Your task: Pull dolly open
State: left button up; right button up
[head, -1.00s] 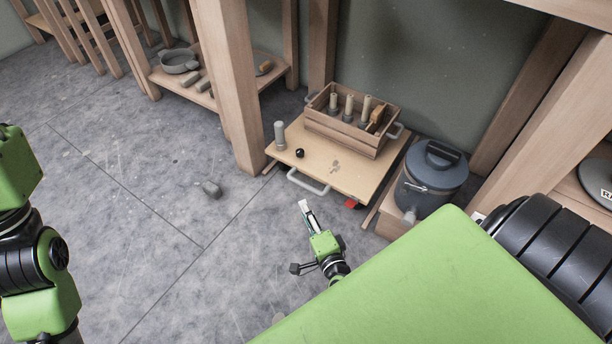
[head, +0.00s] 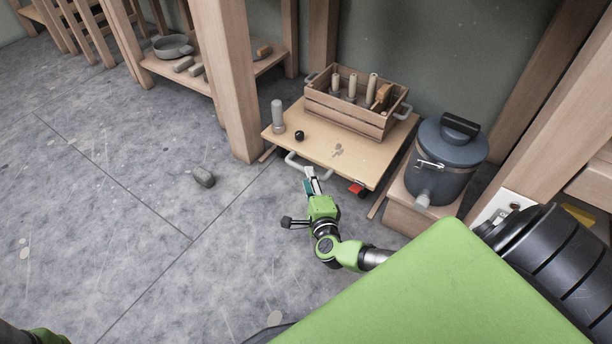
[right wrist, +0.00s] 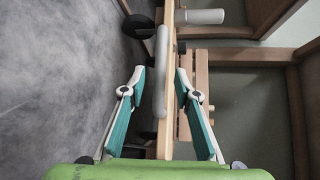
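The dolly (head: 330,158) is a low wooden platform under the bench, with a grey handle (head: 296,161) on its front edge. It carries a wooden crate (head: 345,120) of tools, a grey cylinder (head: 278,116) and a small black knob (head: 299,136). My right gripper (head: 311,176) is at the handle's right end. In the right wrist view my right gripper (right wrist: 159,78) is open, its teal-padded fingers on either side of the handle (right wrist: 161,72) and the platform's edge (right wrist: 168,60). Whether a finger touches is unclear. My left gripper is not in view.
A dark blue lidded pot (head: 446,160) stands on a wooden block right of the dolly. A bench leg (head: 236,90) rises at its left. A grey stone-like lump (head: 203,177) lies on the floor, which is otherwise mostly clear in front.

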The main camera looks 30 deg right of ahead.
jog(key=shift+b+x, duration=1)
jog(key=shift+x, duration=1.4)
grip_shut()
